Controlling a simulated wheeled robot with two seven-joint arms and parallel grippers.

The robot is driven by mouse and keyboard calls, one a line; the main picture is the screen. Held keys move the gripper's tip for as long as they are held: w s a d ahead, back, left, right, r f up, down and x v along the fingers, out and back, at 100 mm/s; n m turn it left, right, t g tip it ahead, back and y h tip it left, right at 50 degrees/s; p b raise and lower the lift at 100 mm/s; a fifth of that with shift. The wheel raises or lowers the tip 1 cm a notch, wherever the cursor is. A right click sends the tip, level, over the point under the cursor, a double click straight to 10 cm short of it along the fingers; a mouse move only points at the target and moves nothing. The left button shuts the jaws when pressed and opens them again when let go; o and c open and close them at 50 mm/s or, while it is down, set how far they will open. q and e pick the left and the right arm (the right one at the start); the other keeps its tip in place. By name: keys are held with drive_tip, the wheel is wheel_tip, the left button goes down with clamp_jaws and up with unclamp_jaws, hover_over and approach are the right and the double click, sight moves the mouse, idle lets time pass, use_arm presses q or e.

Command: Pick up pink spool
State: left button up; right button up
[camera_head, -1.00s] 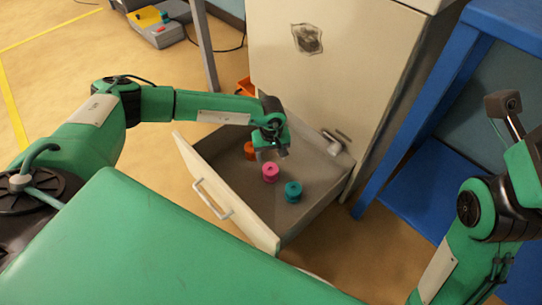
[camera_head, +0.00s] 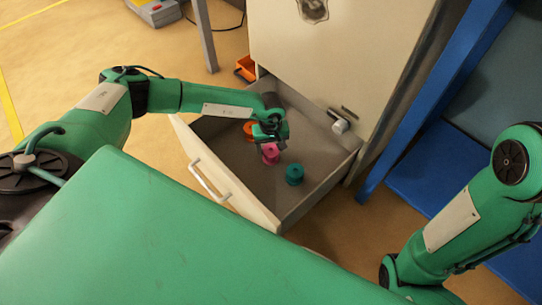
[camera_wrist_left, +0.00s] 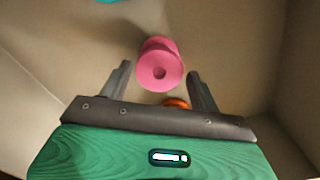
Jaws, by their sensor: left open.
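The pink spool (camera_head: 270,158) stands in the open drawer (camera_head: 318,171), between an orange spool and a teal spool. My left gripper (camera_head: 269,146) is right above the pink spool and partly covers it. In the left wrist view the pink spool (camera_wrist_left: 160,66) shows its round top with a dark hole, just beyond the open fingers (camera_wrist_left: 160,84) and roughly centred between them. Whether the fingers reach down around it I cannot tell. My right arm is at the right of the head view; its gripper is out of frame.
The teal spool (camera_head: 294,174) stands right of the pink one; the orange spool (camera_head: 250,129) is behind it to the left. The drawer's front panel with its handle (camera_head: 209,180) and side walls surround them. A cream cabinet (camera_head: 345,60) and a blue frame (camera_head: 420,80) stand behind.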

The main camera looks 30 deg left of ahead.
sight(271, 150)
use_arm(q)
wheel_tip(271, 150, down, 4)
drive_tip(key=shift+r+b, duration=0.2)
drive_tip(key=shift+b, duration=0.95)
drive_tip(key=shift+f, duration=0.15)
drive_tip(key=c, duration=0.8)
drive_tip(key=shift+o, duration=0.2)
